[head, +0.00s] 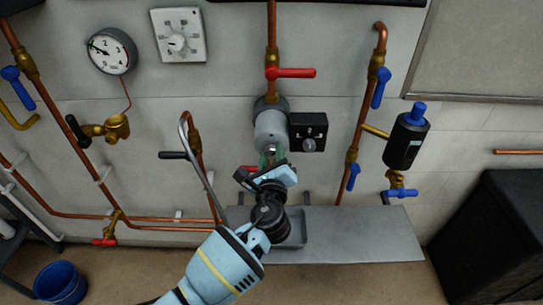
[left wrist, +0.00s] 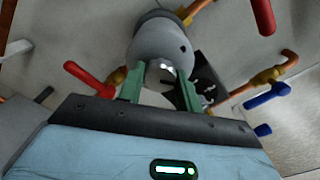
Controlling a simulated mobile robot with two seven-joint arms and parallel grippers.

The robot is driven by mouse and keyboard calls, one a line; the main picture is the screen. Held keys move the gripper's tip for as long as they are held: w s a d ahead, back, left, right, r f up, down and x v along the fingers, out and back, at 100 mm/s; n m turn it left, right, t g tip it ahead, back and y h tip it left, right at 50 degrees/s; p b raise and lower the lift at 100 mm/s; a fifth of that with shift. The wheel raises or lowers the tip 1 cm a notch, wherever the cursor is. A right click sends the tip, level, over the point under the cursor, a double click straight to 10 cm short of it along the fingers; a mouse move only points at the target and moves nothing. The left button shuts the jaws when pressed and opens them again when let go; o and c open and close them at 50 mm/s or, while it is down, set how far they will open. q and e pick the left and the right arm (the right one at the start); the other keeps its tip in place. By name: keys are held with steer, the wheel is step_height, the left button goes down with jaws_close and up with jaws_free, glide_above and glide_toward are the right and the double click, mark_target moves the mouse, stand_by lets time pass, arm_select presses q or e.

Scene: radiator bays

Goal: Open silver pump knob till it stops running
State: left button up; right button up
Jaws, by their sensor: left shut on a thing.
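The silver-grey pump (head: 270,130) sits on a vertical copper pipe at the middle of the head view, with a black box (head: 308,132) on its right. In the left wrist view the pump body (left wrist: 160,45) fills the top middle, and its small silver knob (left wrist: 165,72) shows at its near end. My left gripper (head: 272,156) reaches up from below to that end. Its green fingers (left wrist: 158,88) stand on both sides of the knob and are shut on it. The fingers and the wrist hide most of the knob in the head view. My right gripper is out of view.
A red lever (head: 291,73) is above the pump. A second red handle (left wrist: 90,79) is close to the left finger. A thin grey bent bar (head: 198,155) and a black lever (head: 174,155) stand to the left. A grey shelf (head: 365,235) lies below.

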arm_select(q)
steer(key=o, duration=1)
steer(key=shift+s+f, duration=0.1)
steer(key=shift+s, duration=0.45)
steer(key=s, duration=0.6)
steer(key=shift+s, duration=0.35)
